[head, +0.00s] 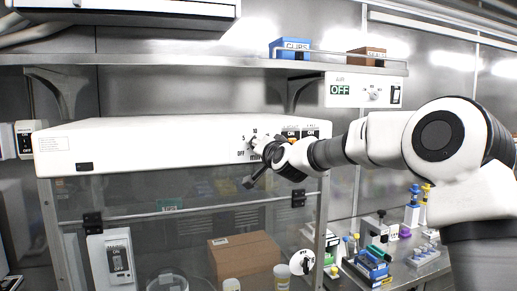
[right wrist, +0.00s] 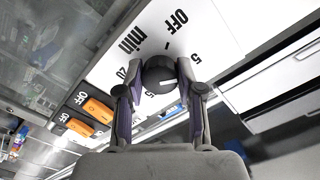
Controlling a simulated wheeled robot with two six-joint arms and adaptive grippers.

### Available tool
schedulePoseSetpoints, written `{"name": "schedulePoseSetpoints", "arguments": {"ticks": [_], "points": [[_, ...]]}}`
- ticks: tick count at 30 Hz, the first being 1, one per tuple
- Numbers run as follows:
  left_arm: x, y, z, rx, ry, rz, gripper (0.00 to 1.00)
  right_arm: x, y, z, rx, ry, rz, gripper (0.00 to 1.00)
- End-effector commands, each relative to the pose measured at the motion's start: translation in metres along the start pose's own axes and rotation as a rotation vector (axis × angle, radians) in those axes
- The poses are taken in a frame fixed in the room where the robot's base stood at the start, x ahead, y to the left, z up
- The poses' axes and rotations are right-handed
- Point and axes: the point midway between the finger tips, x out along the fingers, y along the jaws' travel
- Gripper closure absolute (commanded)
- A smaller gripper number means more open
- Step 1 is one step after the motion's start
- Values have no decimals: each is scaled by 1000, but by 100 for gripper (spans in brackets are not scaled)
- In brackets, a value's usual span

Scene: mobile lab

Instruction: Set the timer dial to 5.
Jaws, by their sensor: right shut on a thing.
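The timer dial (right wrist: 159,68) is a dark round knob with a white pointer mark, on the white front panel (head: 120,146) of the hood. Around it are the printed labels OFF, 5, 10, 15, 20 and min. My right gripper (right wrist: 160,82) is shut on the dial, one finger on each side. In the head view my right gripper (head: 258,158) reaches the panel and hides most of the dial. My left gripper is in neither view.
Two orange rocker switches (right wrist: 98,110) sit on the same panel close to the dial. An AIR panel (head: 366,90) with a small knob is above right. Below are the glass sash, a cardboard box (head: 245,256) and a bench with bottles and racks.

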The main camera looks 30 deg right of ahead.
Motion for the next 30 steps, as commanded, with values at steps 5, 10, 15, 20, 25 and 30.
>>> {"name": "schedulePoseSetpoints", "arguments": {"ticks": [5,10,15,20,25,30], "points": [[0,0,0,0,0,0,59,0,2,3,-1,-7,3,98],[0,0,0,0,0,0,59,0,1,2,-2,-5,2,38],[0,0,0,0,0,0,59,0,1,1,-2,-3,1,38],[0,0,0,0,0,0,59,-12,0,0,0,-2,0,38],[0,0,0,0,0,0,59,-47,0,1,0,-4,0,38],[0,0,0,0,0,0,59,-71,1,2,0,-4,1,38]]}}
